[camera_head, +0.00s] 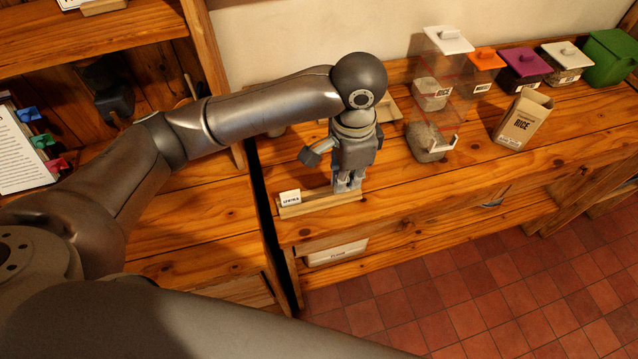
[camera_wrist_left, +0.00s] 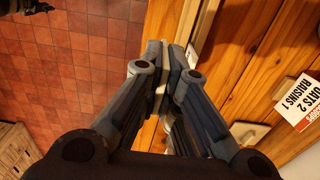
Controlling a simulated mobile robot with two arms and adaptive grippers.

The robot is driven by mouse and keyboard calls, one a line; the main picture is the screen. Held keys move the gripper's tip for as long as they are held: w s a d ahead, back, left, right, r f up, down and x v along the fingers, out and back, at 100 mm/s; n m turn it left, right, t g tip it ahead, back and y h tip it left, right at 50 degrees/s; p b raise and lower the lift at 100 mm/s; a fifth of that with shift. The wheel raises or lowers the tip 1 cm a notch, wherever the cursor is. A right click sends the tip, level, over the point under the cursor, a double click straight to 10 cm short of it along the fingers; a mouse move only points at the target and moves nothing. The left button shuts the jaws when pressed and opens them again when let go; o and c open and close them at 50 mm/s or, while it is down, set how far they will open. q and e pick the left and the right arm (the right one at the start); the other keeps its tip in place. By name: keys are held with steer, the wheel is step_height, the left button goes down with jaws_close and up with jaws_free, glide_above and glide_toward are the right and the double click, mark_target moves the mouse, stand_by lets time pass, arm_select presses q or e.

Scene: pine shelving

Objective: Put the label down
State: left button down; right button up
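My left gripper (camera_head: 346,188) points down above the right end of a low wooden strip holder (camera_head: 320,208) at the front left of the counter. A small white label reading "LENTILS" (camera_head: 290,198) stands at the holder's left end, apart from the fingers. In the left wrist view the fingers (camera_wrist_left: 166,52) are close together on a thin, pale piece seen edge-on, which appears to be a label (camera_wrist_left: 160,88). Its face and any print are hidden, and I cannot tell whether it touches the holder.
A recipe card reading "OATS 2 RAISINS 1" (camera_wrist_left: 300,98) lies right in the wrist view. Clear containers (camera_head: 430,92), a rice carton (camera_head: 523,120) and coloured-lid boxes (camera_head: 524,66) stand further right. The counter between carton and holder is mostly free; tiled floor (camera_head: 440,300) lies beyond its front edge.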

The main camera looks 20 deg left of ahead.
mark_target(319, 199)
arm_select(q)
steer(key=a+f, duration=0.2)
steer(key=w+a+f, duration=0.1)
steer(key=a, duration=0.1)
steer(key=shift+w+f+p, duration=0.15)
steer(key=shift+f+p, duration=0.2)
steer(key=shift+w+a+f, duration=0.15)
steer(key=shift+a+f, duration=0.15)
steer(key=shift+f, duration=0.2)
steer(key=f, duration=0.1)
steer(key=a+f+p, duration=0.1)
steer(key=f, duration=0.1)
steer(key=f+p, duration=0.1)
steer(key=shift+w+a+f, duration=0.15)
steer(key=shift+w+a, duration=0.1)
steer(key=shift+f, duration=0.35)
arm_select(e)
step_height(319, 199, up, 3)
steer(key=shift+s+a+f, duration=0.1)
steer(key=shift+s, duration=0.05)
arm_select(q)
steer(key=shift+f, duration=0.1)
steer(key=c, duration=1.6)
jaws_free()
steer(key=shift+c, duration=0.2)
